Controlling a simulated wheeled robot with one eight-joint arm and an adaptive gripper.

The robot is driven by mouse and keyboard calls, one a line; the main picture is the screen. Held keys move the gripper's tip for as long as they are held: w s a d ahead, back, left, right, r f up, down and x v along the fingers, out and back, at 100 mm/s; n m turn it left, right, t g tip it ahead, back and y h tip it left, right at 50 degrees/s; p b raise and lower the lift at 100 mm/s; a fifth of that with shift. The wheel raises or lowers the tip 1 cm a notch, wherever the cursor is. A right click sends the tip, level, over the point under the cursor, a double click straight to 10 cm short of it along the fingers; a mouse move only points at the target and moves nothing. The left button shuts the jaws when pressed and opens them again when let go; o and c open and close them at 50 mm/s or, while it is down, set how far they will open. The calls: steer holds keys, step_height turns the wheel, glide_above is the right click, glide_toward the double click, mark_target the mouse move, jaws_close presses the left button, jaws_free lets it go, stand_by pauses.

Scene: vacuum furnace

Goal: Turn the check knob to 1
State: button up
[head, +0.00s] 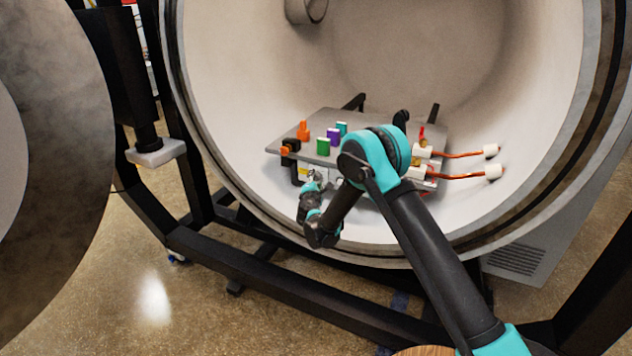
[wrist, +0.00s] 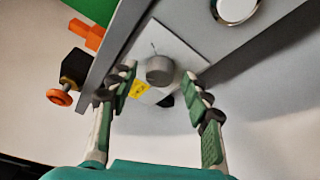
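The check knob appears to be the small grey round knob (wrist: 160,70) on a white plate (wrist: 178,48) with a yellow label (wrist: 139,89). My gripper (wrist: 160,97) is open, with its two fingers spread to the left and right of the knob. The fingertips look close to the plate. I cannot tell whether either finger touches the knob. The knob's markings are not readable. In the head view, my gripper (head: 318,180) is at the front edge of the grey panel (head: 290,142), and the knob is mostly hidden there.
The panel sits inside the round furnace chamber (head: 540,70). Green (head: 323,147), purple (head: 333,136) and orange (head: 303,131) parts stand on top. A black block with an orange knob (wrist: 60,96) is left of my gripper. Copper leads (head: 462,175) run on the right.

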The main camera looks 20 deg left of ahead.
steer(key=v, duration=1.2)
steer(key=shift+f, duration=0.1)
